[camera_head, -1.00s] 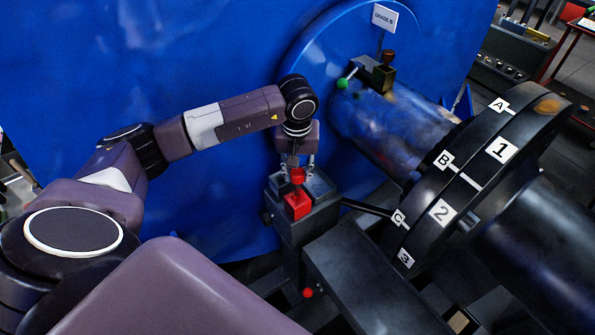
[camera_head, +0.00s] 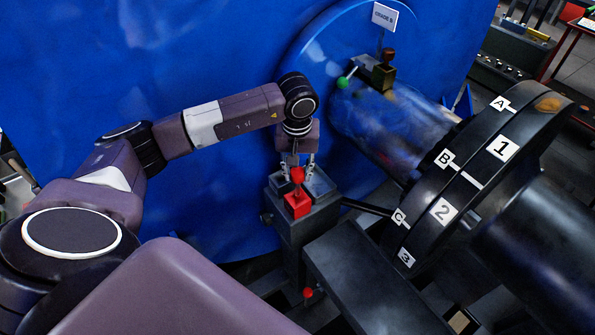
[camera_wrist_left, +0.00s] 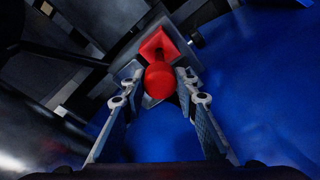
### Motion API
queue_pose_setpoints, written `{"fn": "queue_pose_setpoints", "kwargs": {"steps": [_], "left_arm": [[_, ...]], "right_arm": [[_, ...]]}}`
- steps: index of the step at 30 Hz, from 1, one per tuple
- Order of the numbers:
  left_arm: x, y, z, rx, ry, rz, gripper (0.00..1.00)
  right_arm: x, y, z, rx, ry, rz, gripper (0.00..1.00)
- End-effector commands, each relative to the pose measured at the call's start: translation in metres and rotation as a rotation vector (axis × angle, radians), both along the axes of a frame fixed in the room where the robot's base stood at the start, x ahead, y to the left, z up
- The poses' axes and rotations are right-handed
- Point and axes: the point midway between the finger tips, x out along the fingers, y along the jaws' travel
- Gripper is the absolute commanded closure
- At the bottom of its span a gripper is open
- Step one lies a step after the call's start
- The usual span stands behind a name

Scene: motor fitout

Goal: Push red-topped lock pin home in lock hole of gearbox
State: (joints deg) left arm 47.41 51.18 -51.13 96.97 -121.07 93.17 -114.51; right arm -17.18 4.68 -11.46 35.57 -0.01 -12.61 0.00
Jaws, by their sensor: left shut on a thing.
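The lock pin's round red top (camera_head: 297,174) sits between the fingertips of my left gripper (camera_head: 297,168), which is shut on it. In the left wrist view the red top (camera_wrist_left: 160,80) shows large between the two fingers. A red square block (camera_head: 297,206) is on top of the dark gearbox (camera_head: 305,228), just below the pin's top; it also shows in the wrist view (camera_wrist_left: 158,43). The pin's lower part and the hole are hidden, so I cannot tell how deep the pin sits. My right gripper is not in view.
A large blue housing (camera_head: 150,60) stands behind my left arm. A dark wheel (camera_head: 470,185) with letter and number labels is at the right. A green-knobbed lever (camera_head: 342,83) is at the back, and a small red knob (camera_head: 308,292) is low in front.

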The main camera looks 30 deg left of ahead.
Motion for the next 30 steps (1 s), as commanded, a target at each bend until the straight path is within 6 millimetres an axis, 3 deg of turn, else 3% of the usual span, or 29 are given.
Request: {"fn": "queue_pose_setpoints", "kwargs": {"steps": [30], "left_arm": [[0.0001,0.0005,0.0000,0.000,-0.001,0.001,1.00]], "right_arm": [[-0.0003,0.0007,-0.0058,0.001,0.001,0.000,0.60]]}}
